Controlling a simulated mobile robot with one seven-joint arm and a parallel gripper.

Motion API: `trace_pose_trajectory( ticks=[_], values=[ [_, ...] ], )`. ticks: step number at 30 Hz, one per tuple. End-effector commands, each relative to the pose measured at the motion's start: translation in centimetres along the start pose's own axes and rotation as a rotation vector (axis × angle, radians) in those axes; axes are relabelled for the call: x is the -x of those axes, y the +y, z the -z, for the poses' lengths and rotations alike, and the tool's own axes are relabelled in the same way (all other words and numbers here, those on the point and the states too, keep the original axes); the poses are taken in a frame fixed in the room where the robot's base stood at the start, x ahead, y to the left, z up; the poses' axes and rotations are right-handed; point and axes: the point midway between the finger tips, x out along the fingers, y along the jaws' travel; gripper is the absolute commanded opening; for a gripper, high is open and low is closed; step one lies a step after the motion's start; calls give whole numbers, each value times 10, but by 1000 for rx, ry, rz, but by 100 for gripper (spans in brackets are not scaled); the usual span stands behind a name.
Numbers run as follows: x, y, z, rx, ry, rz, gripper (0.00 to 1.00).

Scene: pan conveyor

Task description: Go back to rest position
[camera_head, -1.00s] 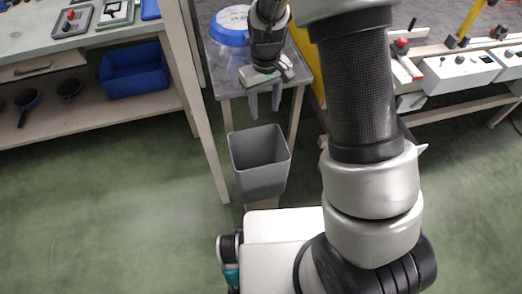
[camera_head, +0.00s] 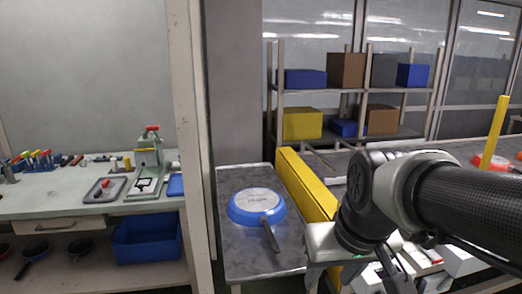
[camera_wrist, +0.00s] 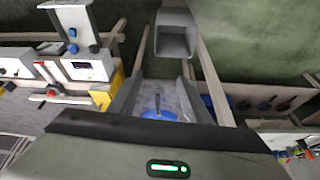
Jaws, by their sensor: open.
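My gripper (camera_head: 354,280) is at the lower middle of the head view, right of the small grey table. Its jaws are apart with nothing between them. The wrist view shows its housing with a green light along the bottom edge. A blue pan (camera_head: 257,206) lies upside down on the grey table (camera_head: 238,258), its handle pointing to the front right. The pan also shows in the wrist view (camera_wrist: 170,116), partly hidden by the gripper housing. My gripper is apart from the pan.
A grey bin (camera_wrist: 177,38) shows in the wrist view. A yellow barrier (camera_head: 304,185) runs right of the small table. At the left stands a workbench (camera_head: 60,200) with tools and a blue crate (camera_head: 148,240) below. Shelves with boxes (camera_head: 303,124) stand behind.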

Motion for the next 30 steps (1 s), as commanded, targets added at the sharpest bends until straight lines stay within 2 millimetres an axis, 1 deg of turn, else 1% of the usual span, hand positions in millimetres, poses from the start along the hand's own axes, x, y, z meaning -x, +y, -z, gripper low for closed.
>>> trace_pose_trajectory(
  ticks=[1,3,9,11,12,17,20,27,30],
  values=[
    [10,2,-8,-14,24,-9,44],
    [19,5,-18,-32,47,-20,44],
    [38,12,-46,-75,109,-54,44],
    [44,13,-52,-88,124,-64,44],
    [62,12,-42,-86,118,-61,44],
    [92,12,-29,-84,115,-60,44],
    [116,11,-20,-84,115,-59,44],
    [185,10,8,-84,115,-59,44],
    [205,9,15,-83,115,-59,44]
  ],
)
